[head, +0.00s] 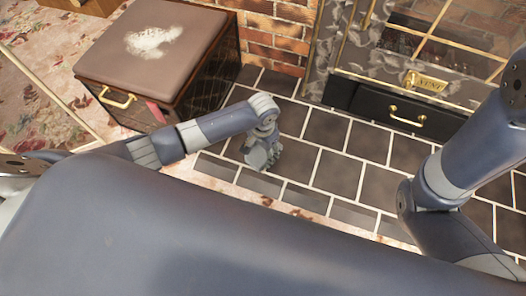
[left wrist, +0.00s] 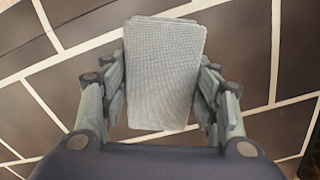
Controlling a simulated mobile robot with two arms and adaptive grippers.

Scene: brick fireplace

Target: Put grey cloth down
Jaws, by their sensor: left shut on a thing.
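The grey cloth (left wrist: 165,75) is a folded, woven-looking rectangle in the left wrist view. It lies between the fingers of my left gripper (left wrist: 163,100), which is shut on it. In the head view my left gripper (head: 262,157) points down over the dark tiled hearth, to the right of the chest. I cannot make out the cloth clearly in the head view, where the gripper hides it. Dark tiles with pale grout show behind the cloth in the left wrist view. My right arm shows at the right of the head view, but its gripper is out of frame.
A chest (head: 110,65) with a brown padded top, a pale patch (head: 152,40) on it and a brass handle stands at the upper left. A fireplace front with a black drawer (head: 400,108) is at the upper right. The tiled hearth (head: 325,128) between them is clear.

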